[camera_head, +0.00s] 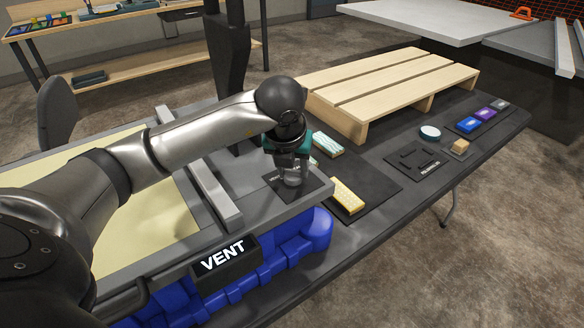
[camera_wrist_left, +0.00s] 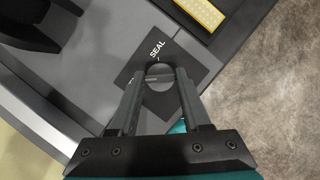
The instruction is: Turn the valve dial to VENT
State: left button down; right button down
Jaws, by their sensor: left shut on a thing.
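The valve dial (camera_wrist_left: 160,76) is a small round grey knob on a dark square plate (camera_wrist_left: 143,52) at the console's corner. The word SEAL is printed on the plate beside it in the left wrist view. My left gripper (camera_head: 292,180) points down over the plate in the head view. Its two fingers are shut on the dial, one on each side, as the left wrist view shows (camera_wrist_left: 160,78). The fingers hide part of the dial, and I cannot clearly tell its pointer direction. A black sign reading VENT (camera_head: 223,256) is on the console's front. My right gripper is not in view.
A yellow block (camera_head: 347,196) and a teal-and-white block (camera_head: 328,144) lie on the table to the right of the gripper. A wooden pallet (camera_head: 395,85) stands behind them. Blue bins (camera_head: 310,238) sit beneath the console's edge. A raised grey rail (camera_head: 200,170) crosses the console.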

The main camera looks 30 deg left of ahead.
pick_arm(q)
jog(key=shift+n, duration=0.4)
jog(key=shift+c, duration=1.8)
grip_release()
jog(key=p+v, duration=0.3)
jog(key=v, duration=1.2)
jog(key=shift+w+r, duration=0.15)
jog(key=shift+r, duration=0.05)
jog(key=shift+d+f, duration=0.1)
jog(key=shift+d, duration=0.05)
